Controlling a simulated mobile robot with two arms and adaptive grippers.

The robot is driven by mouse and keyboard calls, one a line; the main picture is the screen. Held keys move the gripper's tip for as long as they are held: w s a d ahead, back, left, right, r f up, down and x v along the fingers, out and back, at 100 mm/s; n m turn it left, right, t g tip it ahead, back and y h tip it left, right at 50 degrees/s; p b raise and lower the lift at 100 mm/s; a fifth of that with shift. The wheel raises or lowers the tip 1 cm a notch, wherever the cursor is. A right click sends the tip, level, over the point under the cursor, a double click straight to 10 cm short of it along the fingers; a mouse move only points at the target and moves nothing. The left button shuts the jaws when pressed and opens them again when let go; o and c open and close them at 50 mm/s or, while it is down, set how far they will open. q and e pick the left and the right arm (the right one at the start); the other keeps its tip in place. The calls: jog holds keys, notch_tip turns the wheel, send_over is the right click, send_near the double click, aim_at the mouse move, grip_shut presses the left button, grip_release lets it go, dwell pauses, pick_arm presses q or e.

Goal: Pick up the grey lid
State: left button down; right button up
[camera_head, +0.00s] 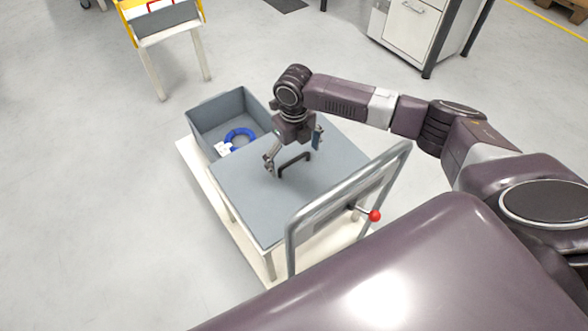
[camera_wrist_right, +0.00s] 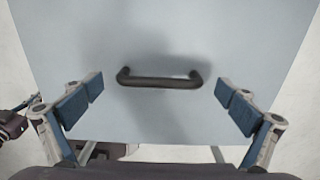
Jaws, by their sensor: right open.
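The grey lid (camera_head: 245,190) is a flat, light grey panel lying level on the trolley. Its black bar handle (camera_head: 293,160) stands up from its middle. In the right wrist view the lid (camera_wrist_right: 160,40) fills most of the picture, with the handle (camera_wrist_right: 160,81) across the centre. My right gripper (camera_head: 293,148) is open above the lid, its two blue-padded fingers on either side of the handle, apart from its ends. A small part of what looks like my left gripper (camera_wrist_right: 20,112) shows at the left edge of the right wrist view; its jaws are unclear.
An open grey crate (camera_head: 205,120) holding a blue ring (camera_head: 240,137) stands beside the lid on the trolley (camera_head: 195,165). The trolley's metal push bar (camera_head: 345,185), with a red knob (camera_head: 375,216) by it, rises on the near side. Floor around the trolley is clear.

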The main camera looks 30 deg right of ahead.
jog(key=c, duration=1.9)
